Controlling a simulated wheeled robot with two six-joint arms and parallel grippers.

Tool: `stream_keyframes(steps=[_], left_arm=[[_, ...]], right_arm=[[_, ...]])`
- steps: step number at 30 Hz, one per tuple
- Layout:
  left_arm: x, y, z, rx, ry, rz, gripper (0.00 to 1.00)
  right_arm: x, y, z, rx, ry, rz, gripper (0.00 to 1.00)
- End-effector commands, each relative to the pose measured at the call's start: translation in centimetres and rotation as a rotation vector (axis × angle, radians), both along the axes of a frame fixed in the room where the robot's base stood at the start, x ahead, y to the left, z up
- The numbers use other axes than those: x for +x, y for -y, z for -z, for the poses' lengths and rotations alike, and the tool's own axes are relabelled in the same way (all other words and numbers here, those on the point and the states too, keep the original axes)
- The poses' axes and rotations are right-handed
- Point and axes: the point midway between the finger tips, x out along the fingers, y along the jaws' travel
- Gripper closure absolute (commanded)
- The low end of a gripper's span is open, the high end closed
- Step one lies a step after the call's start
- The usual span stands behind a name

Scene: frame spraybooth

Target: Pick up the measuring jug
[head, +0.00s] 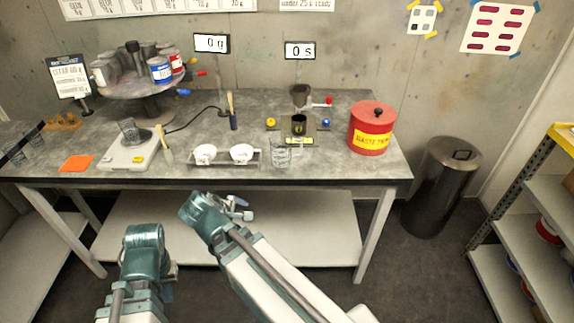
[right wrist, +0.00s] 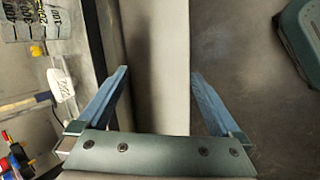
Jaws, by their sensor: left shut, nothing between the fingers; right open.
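The clear measuring jug (head: 280,153) stands upright near the front edge of the grey workbench (head: 335,165). In the right wrist view, its printed side (right wrist: 35,20) shows at the top left, outside the fingers. My right gripper (head: 236,205) is in front of the bench, below and left of the jug. The right wrist view shows its two fingers (right wrist: 160,73) wide apart with nothing between them. My left gripper (head: 168,268) is low in front of the bench, away from the jug; its fingers are mostly hidden, and it is shut and empty.
Two white cups (head: 223,154) in a rack stand left of the jug. A black cup (head: 299,125) and timer stand are behind it. A red waste tin (head: 371,128) is to the right. A scale (head: 130,155) with a clear cup stands farther left.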

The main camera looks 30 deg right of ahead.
Motion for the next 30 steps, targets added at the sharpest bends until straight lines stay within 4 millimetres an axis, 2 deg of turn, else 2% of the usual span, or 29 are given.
stream_keyframes(steps=[1, 3, 6, 9, 13, 18, 25, 30], left_arm=[[0.0, 0.0, 4.0, 0.0, 0.0, 0.0, 1.0], [0.0, 0.0, 6.4, 0.0, 0.0, 0.0, 1.0], [0.0, 0.0, 9.4, 0.0, 0.0, 0.001, 1.0], [0.0, 0.0, 11.8, 0.0, 0.0, 0.001, 1.0], [0.0, 0.0, 13.8, 0.0, 0.0, 0.001, 1.0], [0.0, 0.0, 14.9, 0.0, 0.0, 0.001, 1.0], [0.0, 0.0, 14.8, 0.0, 0.0, 0.001, 1.0], [0.0, 0.0, 14.8, 0.0, 0.0, 0.001, 1.0]], right_arm=[[1.8, 3.0, 2.3, -0.138, 0.012, -0.091, 0.0], [3.9, 6.7, 1.9, -0.357, -0.002, -0.232, 0.0], [6.2, 10.7, 0.7, -0.667, -0.076, -0.409, 0.0], [7.8, 13.3, -0.5, -0.94, -0.19, -0.547, 0.0], [9.0, 15.0, -1.8, -1.201, -0.341, -0.668, 0.0], [9.8, 15.7, -2.8, -1.372, -0.465, -0.743, 0.0], [10.2, 16.1, -3.3, -1.404, -0.493, -0.756, 0.0], [12.3, 18.3, -3.2, -1.401, -0.493, -0.753, 0.0]])
